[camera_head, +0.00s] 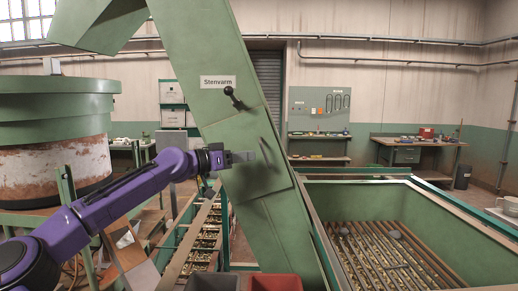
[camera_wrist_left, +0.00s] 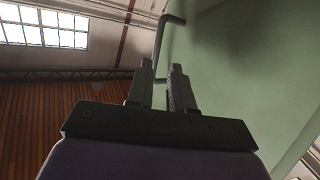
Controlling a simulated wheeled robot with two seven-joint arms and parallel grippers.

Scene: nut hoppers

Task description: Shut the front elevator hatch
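The green slanted elevator (camera_head: 190,45) carries a "Stenvarm" label. On its front is the hatch (camera_head: 252,185), a green panel; I cannot tell whether it lies flush or stands slightly ajar. A thin bent handle (camera_head: 268,152) is on the hatch and also shows in the left wrist view (camera_wrist_left: 158,40). A dark lever with a round knob (camera_head: 230,92) sits above the hatch. My left gripper (camera_head: 246,156) is at the hatch beside the handle. In the left wrist view its fingers (camera_wrist_left: 162,88) stand apart, with the handle's lower part near the gap. My right gripper is not in view.
A green hopper with a bar grate (camera_head: 385,250) stands at right. A round green and rusty vessel (camera_head: 55,150) is at left. Grey (camera_head: 213,282) and red (camera_head: 275,283) bins are at the bottom edge. Workbenches (camera_head: 415,145) stand at the back wall.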

